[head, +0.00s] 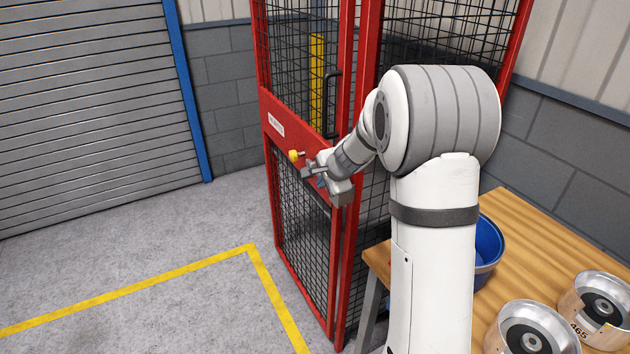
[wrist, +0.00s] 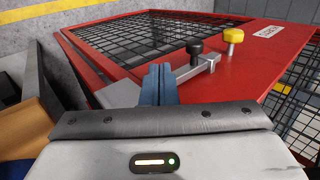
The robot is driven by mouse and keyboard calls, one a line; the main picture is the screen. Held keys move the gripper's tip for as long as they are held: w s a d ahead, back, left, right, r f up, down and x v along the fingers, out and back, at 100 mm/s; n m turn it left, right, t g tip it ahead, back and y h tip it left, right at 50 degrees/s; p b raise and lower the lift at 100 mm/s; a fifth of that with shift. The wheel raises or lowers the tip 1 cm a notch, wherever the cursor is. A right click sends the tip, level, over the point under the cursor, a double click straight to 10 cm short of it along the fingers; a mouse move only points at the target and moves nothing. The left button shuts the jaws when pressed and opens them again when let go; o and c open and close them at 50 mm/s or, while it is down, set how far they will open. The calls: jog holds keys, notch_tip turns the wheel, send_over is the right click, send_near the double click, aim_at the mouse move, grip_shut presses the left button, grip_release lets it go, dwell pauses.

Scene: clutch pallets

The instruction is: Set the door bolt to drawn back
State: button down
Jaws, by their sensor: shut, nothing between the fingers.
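The door bolt (wrist: 205,66) is a silver bar with a black knob (wrist: 195,47), on the red rail of the mesh cage door. A yellow knob (wrist: 232,36) stands beside it; that knob also shows in the head view (head: 295,155). My gripper (wrist: 158,84) is shut and empty, its blue fingers together close to the near end of the bar. I cannot tell whether they touch it. In the head view my gripper (head: 320,179) is in front of the door's middle rail and hides part of the bolt. How far the bolt is drawn is unclear.
The red cage door (head: 312,168) has a black pull handle (head: 332,103) and a white label (head: 276,125). A wooden table (head: 527,238) at right holds a blue bucket (head: 488,246) and round metal parts (head: 530,335). The floor left of the cage is clear.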

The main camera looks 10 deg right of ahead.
jog(key=s+d+b, duration=0.2)
jog(key=s, duration=0.4)
jog(key=shift+s, duration=0.15)
jog(key=shift+f, duration=0.1)
dwell(0.3)
